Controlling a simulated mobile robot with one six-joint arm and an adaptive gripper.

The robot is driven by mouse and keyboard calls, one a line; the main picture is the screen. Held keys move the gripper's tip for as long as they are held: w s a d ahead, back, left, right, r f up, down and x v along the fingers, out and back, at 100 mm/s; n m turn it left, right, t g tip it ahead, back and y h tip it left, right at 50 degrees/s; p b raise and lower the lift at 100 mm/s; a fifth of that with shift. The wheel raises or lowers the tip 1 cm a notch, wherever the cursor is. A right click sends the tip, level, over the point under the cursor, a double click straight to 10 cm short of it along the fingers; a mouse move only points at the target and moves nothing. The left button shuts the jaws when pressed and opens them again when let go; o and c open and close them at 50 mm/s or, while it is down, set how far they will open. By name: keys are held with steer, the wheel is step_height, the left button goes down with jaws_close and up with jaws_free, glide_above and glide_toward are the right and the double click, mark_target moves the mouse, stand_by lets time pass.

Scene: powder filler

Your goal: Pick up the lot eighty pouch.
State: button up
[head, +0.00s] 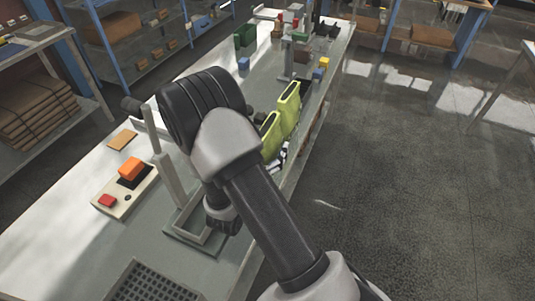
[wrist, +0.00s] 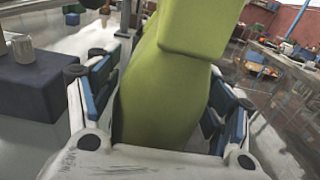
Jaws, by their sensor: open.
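Two lime-green pouches stand upright near the bench's right edge in the head view: a nearer one (head: 270,137), partly hidden by my arm, and a farther one (head: 289,108). No lot number is readable on either. In the wrist view, a green pouch (wrist: 160,105) fills the space between the fingers of my gripper (wrist: 160,78). Another green face (wrist: 190,28) shows above it; I cannot tell whether it belongs to the same pouch. The blue-padded fingers are open, one on each side of the pouch. In the head view my gripper is mostly hidden behind my arm.
The long bench (head: 75,215) holds a control box with a red button (head: 107,200) and an orange switch (head: 131,168), beside a metal stand (head: 165,175). Small coloured boxes (head: 244,36) stand at the far end. The floor (head: 390,200) right of the bench is clear.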

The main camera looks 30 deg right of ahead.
steer(key=shift+w+d, duration=0.1)
steer(key=shift+w, duration=0.05)
steer(key=c, duration=1.4)
